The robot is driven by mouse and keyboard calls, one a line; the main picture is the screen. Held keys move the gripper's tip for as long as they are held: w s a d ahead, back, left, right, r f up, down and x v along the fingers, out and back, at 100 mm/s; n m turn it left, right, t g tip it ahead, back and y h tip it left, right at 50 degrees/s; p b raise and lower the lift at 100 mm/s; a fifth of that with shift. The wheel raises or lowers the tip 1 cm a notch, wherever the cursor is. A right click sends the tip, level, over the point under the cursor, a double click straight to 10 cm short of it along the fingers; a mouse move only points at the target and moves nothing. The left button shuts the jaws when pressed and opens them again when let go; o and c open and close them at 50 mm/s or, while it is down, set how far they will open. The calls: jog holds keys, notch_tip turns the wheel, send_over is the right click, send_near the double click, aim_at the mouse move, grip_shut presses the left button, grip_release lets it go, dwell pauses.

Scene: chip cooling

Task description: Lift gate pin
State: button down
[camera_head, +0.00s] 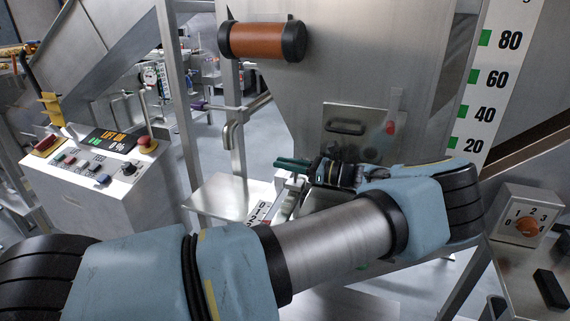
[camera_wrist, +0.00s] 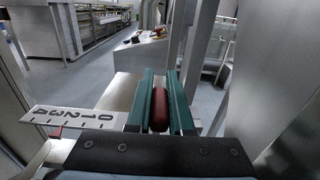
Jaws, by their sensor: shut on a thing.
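My gripper (camera_head: 290,163) reaches in front of the steel hopper, its green fingers pointing left in the head view. In the wrist view its two green fingers (camera_wrist: 160,80) are closed around a red, rounded bar (camera_wrist: 159,109), which appears to be the gate pin's grip. The lower end of the pin and where it seats are hidden. In the head view the red bar cannot be made out between the fingers.
A white scale plate marked 0 to 4 (camera_wrist: 78,121) lies beside the fingers. The hopper (camera_head: 355,70) stands close behind. A control box (camera_head: 100,170) is at left, a dial box (camera_head: 525,215) at right. An orange-brown roller handle (camera_head: 263,41) is above.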

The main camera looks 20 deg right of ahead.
dwell(0.8)
jog(key=shift+f+b, duration=0.2)
jog(key=shift+b, duration=0.2)
jog(key=c, duration=0.8)
grip_release()
jog(key=shift+s+d, duration=0.1)
jog(key=shift+s+d+f+b, duration=0.1)
jog(key=shift+s+d+b, duration=0.1)
jog(key=shift+d+b, duration=0.1)
jog(key=b+v, duration=0.3)
jog(key=v, duration=0.5)
jog(key=shift+s+d+b, duration=0.2)
jog(key=shift+s+b, duration=0.05)
jog(key=shift+b, duration=0.05)
jog(key=shift+s+d, duration=0.45)
